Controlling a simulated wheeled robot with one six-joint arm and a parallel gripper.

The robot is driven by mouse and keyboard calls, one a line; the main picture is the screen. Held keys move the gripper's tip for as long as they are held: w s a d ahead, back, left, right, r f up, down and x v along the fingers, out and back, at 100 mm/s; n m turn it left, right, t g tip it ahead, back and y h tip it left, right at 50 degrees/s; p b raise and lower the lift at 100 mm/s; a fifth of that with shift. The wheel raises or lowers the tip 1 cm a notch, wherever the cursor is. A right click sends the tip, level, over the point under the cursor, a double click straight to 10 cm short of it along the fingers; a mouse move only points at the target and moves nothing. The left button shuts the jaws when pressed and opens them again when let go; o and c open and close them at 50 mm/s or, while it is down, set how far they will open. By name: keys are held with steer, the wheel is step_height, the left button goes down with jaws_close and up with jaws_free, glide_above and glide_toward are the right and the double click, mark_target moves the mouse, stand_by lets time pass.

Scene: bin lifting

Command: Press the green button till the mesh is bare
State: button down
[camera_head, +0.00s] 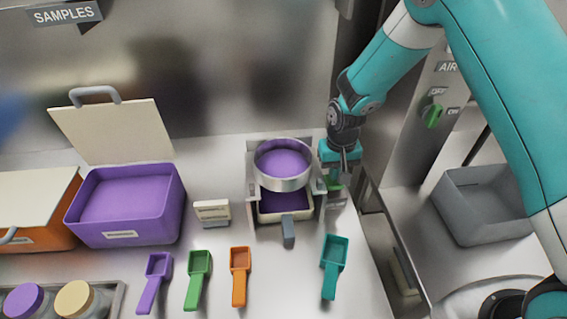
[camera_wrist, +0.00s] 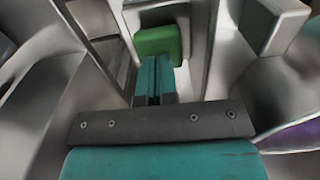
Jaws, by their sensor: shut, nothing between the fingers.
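A round metal sieve (camera_head: 283,183) sits in a grey stand, and purple material (camera_head: 281,161) covers the mesh, so no bare mesh shows. A pale tray (camera_head: 268,217) under the sieve also holds purple. The green button (camera_wrist: 158,41) is on the stand's right side; in the head view only a bit of green (camera_head: 333,184) shows below my gripper (camera_head: 342,172). In the wrist view my gripper (camera_wrist: 155,63) is shut and empty, its fingertips overlapping the button's lower edge. I cannot tell whether they touch or press it.
An open purple bin (camera_head: 124,226) stands left, beside an orange bin (camera_head: 30,240). Purple, green, orange and teal scoops (camera_head: 334,265) lie along the front. Jars (camera_head: 24,302) stand front left. A grey bin (camera_head: 480,215) and a green switch knob (camera_head: 432,115) are right.

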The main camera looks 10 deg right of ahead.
steer(key=shift+f, duration=0.15)
steer(key=shift+f+b, duration=0.85)
steer(key=shift+f, duration=0.15)
steer(key=shift+r+p, duration=0.8)
steer(key=shift+r, duration=0.35)
steer(key=shift+f, duration=0.1)
stand_by(0.5)
stand_by(1.0)
steer(key=shift+r, duration=0.25)
